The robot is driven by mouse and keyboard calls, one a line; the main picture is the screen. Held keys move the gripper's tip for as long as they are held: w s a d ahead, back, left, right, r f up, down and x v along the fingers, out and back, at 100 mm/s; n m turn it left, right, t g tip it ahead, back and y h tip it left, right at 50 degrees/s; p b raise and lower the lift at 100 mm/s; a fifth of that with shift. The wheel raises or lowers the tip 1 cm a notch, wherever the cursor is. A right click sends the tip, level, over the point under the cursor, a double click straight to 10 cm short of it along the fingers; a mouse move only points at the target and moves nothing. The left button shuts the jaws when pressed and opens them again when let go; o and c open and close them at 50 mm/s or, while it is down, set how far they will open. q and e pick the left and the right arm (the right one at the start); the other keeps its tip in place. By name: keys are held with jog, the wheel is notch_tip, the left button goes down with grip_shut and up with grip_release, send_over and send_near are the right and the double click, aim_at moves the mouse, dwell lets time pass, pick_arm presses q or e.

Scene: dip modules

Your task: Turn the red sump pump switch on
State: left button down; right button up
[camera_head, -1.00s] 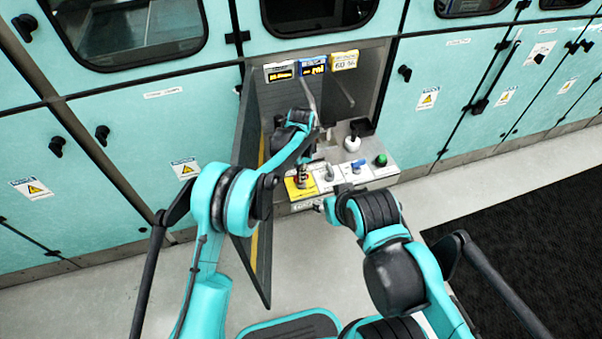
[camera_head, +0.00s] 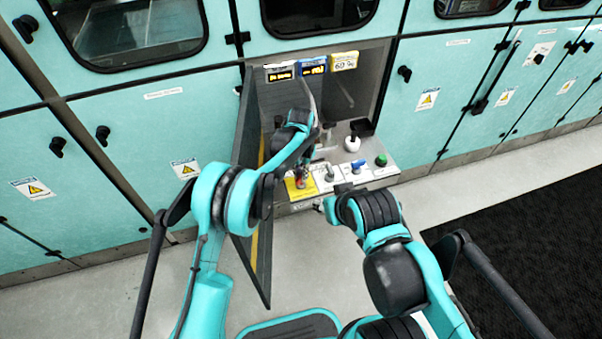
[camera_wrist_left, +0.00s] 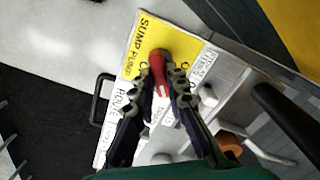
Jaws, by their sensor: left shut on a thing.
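The red sump pump switch (camera_wrist_left: 158,65) sits on a yellow label plate marked SUMP PUMP (camera_wrist_left: 150,42) in the left wrist view. In the head view the red switch (camera_head: 301,183) is at the left end of the control panel. My left gripper (camera_wrist_left: 161,84) is shut on the red switch, with one finger on each side of it. In the head view the left gripper (camera_head: 304,172) reaches down to it from above. My right gripper (camera_head: 320,204) hangs in front of the panel's front edge, apart from the switch; its fingers are too small to read.
To the right on the panel are a grey switch (camera_head: 329,173), a blue switch (camera_head: 358,165) and a green button (camera_head: 381,160). A white-and-black knob (camera_head: 352,143) stands behind. An open cabinet door (camera_head: 250,190) borders the left side. Small displays (camera_head: 281,73) hang above.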

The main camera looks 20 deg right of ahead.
pick_arm(q)
jog(key=n, duration=0.5)
jog(key=shift+n, duration=0.3)
jog(key=n, duration=0.4)
jog(key=shift+n, duration=0.7)
jog(key=c, duration=1.5)
grip_release()
jog(key=shift+c, duration=0.2)
notch_tip(320, 180, up, 12)
